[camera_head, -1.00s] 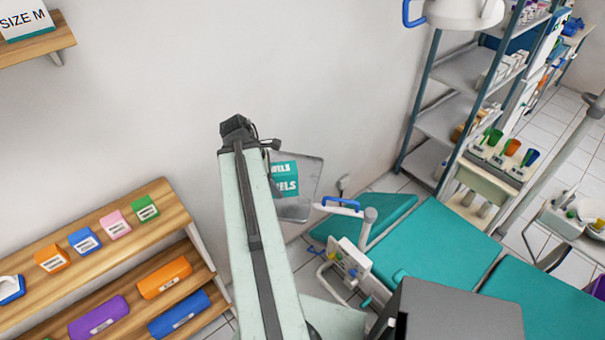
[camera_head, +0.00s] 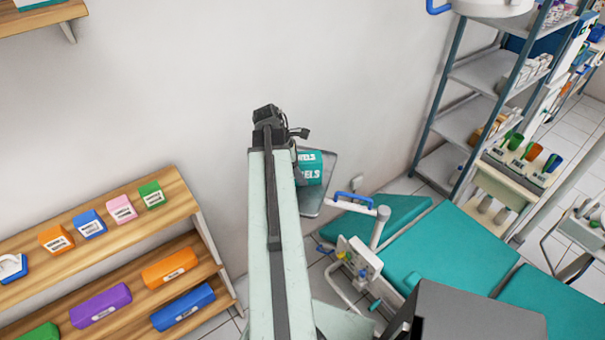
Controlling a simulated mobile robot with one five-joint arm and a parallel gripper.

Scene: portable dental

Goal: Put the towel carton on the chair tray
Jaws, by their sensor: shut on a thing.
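The towel carton (camera_head: 312,168) is a teal box with white lettering. It shows just right of my arm's end, and its left side is hidden behind the arm. The chair tray (camera_head: 320,199) is a grey plate beside the dental chair. The carton appears in front of or over the tray; I cannot tell whether they touch. My gripper (camera_head: 299,160) is mostly hidden by the arm and is shut on the carton.
A wooden shelf unit (camera_head: 190,208) with several coloured boxes stands at the left. The teal dental chair (camera_head: 450,245) with its blue-handled arm (camera_head: 350,198) is right of the tray. A metal rack (camera_head: 470,125) stands behind. The wall is close behind the tray.

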